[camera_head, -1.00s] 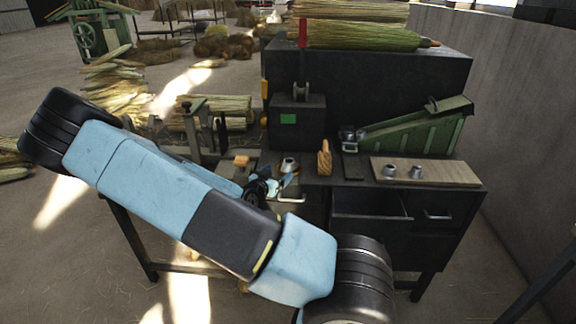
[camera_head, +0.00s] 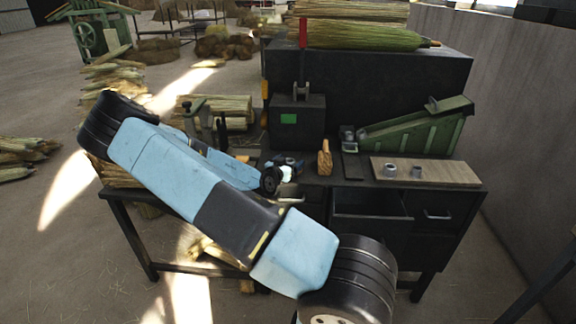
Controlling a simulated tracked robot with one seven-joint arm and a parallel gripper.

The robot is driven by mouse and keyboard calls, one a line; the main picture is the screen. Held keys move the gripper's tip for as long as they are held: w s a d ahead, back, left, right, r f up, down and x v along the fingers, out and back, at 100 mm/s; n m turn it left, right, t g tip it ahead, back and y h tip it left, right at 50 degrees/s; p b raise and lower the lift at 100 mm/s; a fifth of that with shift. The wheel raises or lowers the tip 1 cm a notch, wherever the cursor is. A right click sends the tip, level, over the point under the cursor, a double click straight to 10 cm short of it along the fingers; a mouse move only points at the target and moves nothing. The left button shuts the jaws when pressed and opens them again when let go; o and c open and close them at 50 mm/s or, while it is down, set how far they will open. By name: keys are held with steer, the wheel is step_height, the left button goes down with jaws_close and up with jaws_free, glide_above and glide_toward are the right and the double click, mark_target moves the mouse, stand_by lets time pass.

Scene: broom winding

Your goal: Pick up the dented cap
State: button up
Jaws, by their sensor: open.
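Two small grey metal caps, one on the left (camera_head: 390,170) and one on the right (camera_head: 416,171), stand on a wooden board (camera_head: 450,173) at the right of the workbench. They are too small to tell whether either is dented. My gripper (camera_head: 291,164) is open over the middle of the bench, in front of the black box and left of a wooden block. The spot where another small metal cap showed earlier is now covered by my gripper, so I cannot tell whether the cap is between the fingers.
The wooden block (camera_head: 325,158) stands upright close to the right of my gripper. A black box (camera_head: 297,122) with a green label is behind it. A green sloped machine (camera_head: 420,130) stands behind the board. An open drawer (camera_head: 370,204) juts from the bench front.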

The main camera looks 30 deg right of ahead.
steer(key=c, duration=1.1)
